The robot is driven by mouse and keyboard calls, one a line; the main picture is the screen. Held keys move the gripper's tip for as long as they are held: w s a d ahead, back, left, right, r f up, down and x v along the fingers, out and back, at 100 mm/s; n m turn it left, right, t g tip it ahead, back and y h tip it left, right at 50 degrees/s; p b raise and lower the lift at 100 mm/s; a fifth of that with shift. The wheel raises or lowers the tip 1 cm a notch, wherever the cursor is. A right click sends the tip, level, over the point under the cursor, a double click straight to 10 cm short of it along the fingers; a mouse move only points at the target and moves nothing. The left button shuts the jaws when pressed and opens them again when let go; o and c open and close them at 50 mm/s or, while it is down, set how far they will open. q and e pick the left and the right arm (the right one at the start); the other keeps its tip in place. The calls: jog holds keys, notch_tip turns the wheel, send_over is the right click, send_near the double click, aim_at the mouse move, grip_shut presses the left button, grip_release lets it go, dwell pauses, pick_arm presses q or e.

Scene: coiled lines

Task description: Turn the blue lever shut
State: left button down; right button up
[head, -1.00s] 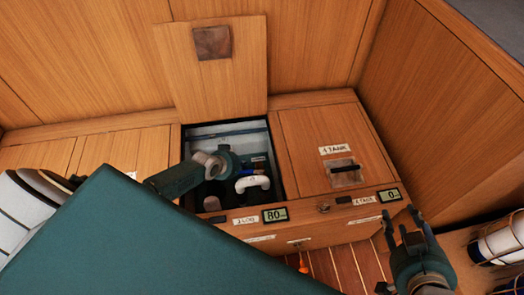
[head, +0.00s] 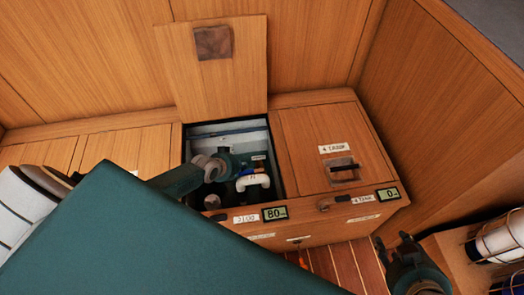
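The blue lever (head: 245,173) shows as a small blue piece inside the open compartment (head: 277,172), just above a white pipe elbow (head: 254,181). My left arm reaches into the compartment from the left. My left gripper (head: 237,164) is at the lever's left; its fingers are too small and hidden to tell whether they are open or touch it. My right gripper (head: 396,243) is open and empty at the lower right, in front of the locker's right end.
The compartment's wooden lid (head: 225,80) leans upright behind it. A closed lid (head: 320,140) with a dark handle lies to its right. Displays reading 80 (head: 275,213) and 0 (head: 388,195) are on the front edge. Caged lamps (head: 503,237) stand at the right.

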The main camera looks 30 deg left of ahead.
pick_arm(q)
jog(key=shift+s+d+f, duration=0.3)
jog(key=shift+s+d, duration=0.05)
jog(key=shift+s, duration=0.05)
jog(key=shift+s+r, duration=0.3)
jog(key=shift+s, duration=0.05)
jog(key=w+v, duration=0.1)
jog(key=v, duration=1)
jog(key=shift+a+r, duration=0.35)
jog(key=shift+r, duration=0.05)
